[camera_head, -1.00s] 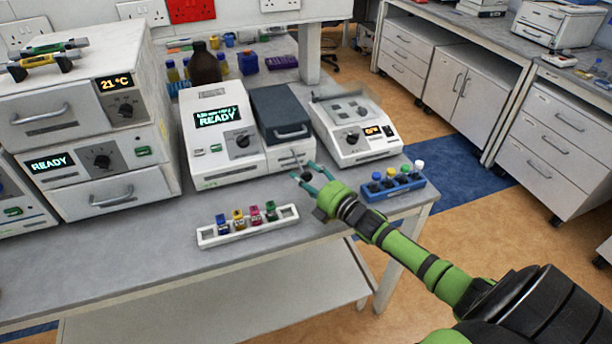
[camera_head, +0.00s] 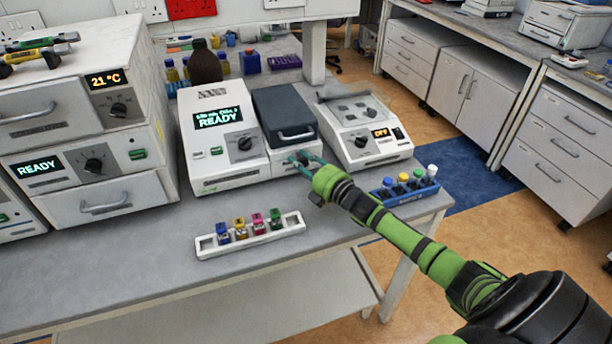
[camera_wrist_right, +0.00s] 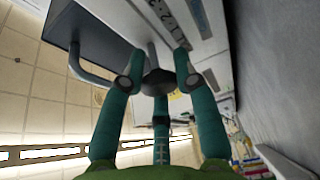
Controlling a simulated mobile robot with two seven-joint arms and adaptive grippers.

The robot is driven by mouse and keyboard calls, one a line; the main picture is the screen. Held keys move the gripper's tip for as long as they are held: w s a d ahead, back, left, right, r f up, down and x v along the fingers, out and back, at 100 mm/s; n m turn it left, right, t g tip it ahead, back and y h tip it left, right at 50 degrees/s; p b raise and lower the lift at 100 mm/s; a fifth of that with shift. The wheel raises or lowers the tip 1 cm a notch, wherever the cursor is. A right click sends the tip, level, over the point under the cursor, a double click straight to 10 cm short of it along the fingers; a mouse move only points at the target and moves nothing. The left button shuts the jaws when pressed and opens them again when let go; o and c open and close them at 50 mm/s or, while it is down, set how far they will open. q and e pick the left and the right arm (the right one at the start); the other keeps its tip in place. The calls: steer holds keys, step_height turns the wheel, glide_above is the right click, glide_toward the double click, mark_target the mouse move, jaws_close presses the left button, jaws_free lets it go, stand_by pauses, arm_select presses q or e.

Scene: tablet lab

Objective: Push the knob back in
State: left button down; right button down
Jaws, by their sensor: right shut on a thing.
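The white machine (camera_head: 218,165) with a lit READY display stands on the bench in the head view. Its dark grey lidded part (camera_head: 285,107) has a bar handle. My right gripper (camera_head: 303,160) is at the front panel below that handle. In the right wrist view the black knob (camera_wrist_right: 158,82) sits between the teal fingertips of my right gripper (camera_wrist_right: 156,84), which is shut on it. A thin pale stem shows between the knob and the panel, so the knob stands out from the panel. In the head view the fingers hide the knob. My left gripper is not in view.
A small white device (camera_head: 367,145) with an OFF display stands right of the machine. A blue rack (camera_head: 415,194) of capped vials is close beside my right arm. A white rack (camera_head: 250,240) with coloured vials lies in front, with bare bench around it.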

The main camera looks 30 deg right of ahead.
steer(key=shift+d+r, duration=0.1)
steer(key=shift+r, duration=0.1)
steer(key=c, duration=0.9)
jaws_free()
steer(key=shift+s, duration=0.2)
steer(key=shift+s+d, duration=0.15)
steer(key=shift+s, duration=1)
steer(key=shift+s+d, duration=0.2)
steer(key=shift+s, duration=1)
steer(key=shift+s+d, duration=0.15)
steer(key=shift+s, duration=1)
